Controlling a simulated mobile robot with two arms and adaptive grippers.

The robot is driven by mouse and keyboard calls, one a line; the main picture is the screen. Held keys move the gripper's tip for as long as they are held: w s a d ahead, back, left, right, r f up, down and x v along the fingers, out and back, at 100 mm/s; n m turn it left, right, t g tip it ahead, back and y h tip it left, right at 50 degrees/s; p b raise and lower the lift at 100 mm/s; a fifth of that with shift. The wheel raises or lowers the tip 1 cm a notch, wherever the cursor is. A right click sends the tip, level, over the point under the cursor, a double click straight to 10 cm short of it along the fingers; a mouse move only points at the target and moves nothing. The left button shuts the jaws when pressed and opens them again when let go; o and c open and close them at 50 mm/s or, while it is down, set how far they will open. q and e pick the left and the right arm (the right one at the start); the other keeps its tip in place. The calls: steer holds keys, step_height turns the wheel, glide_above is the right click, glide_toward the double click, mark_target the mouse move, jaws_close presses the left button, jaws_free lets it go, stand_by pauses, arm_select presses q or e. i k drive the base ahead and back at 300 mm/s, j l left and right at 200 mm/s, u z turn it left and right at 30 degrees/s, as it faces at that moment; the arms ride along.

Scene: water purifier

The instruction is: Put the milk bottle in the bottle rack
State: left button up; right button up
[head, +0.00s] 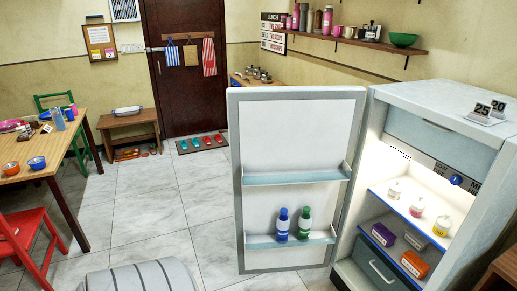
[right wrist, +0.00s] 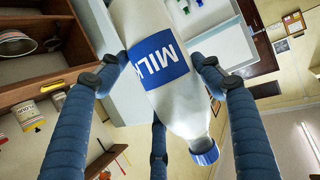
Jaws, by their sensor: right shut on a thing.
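The milk bottle (right wrist: 176,75) is white with a blue MILK label and a blue cap. It lies slanted in my right gripper (right wrist: 160,85), whose dark blue fingers are closed around it in the right wrist view. The cap points to the lower right of that view, and the bottle's other end is cut off at the top. The fridge door (head: 298,132) stands open in the head view. Its lower door rack (head: 258,243) holds a blue bottle (head: 282,225) and a green bottle (head: 304,223). Its upper door rack (head: 297,177) is empty. Neither gripper shows in the head view.
The open fridge (head: 440,110) has a lit shelf (head: 399,207) with small pots and boxes below. A wooden table (head: 62,143) with bowls and a red chair (head: 30,245) are at the left. The tiled floor (head: 150,215) between table and door is clear.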

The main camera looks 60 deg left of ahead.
mark_target(263, 241)
steer(key=u, duration=2.05)
